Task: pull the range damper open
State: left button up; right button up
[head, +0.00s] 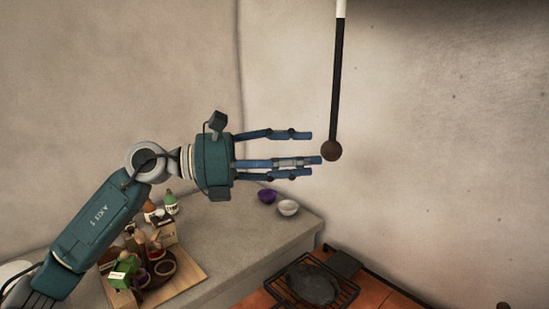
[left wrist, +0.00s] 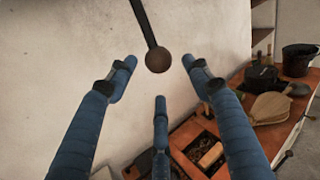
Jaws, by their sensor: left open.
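The range damper shows as a dark rod (head: 337,85) with a white upper part, hanging down in front of the wall and ending in a round brown knob (head: 331,151). In the left wrist view the knob (left wrist: 158,60) is just beyond and between my spread fingertips. My left gripper (head: 306,157) is open and empty. Its blue fingers point right in the head view, with their tips just left of the knob. I cannot tell whether any finger touches it. My right gripper is in neither view.
Below is a stone counter (head: 235,225) with a purple bowl (head: 267,196), a white bowl (head: 288,208) and a wooden board (head: 185,280) crowded with bottles and jars. A grate (head: 345,291) with a dark pan (head: 313,284) lies on the orange range top. The space around the knob is clear.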

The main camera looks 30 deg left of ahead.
pick_arm(q)
jog(key=shift+v, duration=2.95)
jog(key=shift+d, duration=0.15)
